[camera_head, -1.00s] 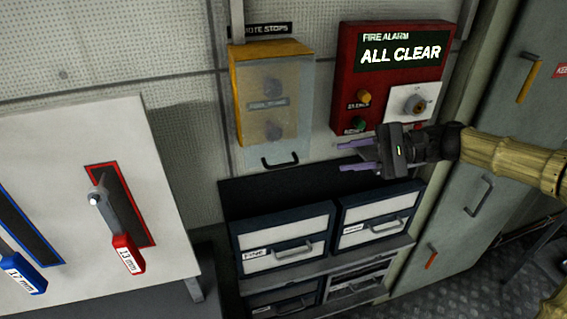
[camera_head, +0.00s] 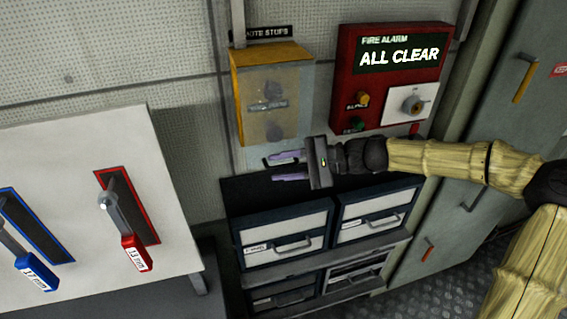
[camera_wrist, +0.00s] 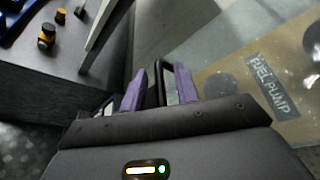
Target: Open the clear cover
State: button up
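The clear cover (camera_head: 306,92) hangs closed over the yellow box (camera_head: 268,60) on the wall, with two dark buttons dimly visible behind it. A black handle (camera_head: 268,163) is at its lower edge, mostly hidden by my fingers. My gripper (camera_head: 288,167) is at that handle, its purple fingers apart and pointing left. In the wrist view, the black handle (camera_wrist: 158,80) shows between the two fingers of my gripper (camera_wrist: 160,84). I cannot tell whether a finger touches it.
The red fire alarm panel (camera_head: 400,35) is on the wall to the right of the box. Drawers (camera_head: 285,238) stand below my gripper. A grey cabinet (camera_head: 500,130) is at the right.

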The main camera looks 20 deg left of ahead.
grip_shut()
jog(key=shift+s, duration=0.1)
dwell(0.4)
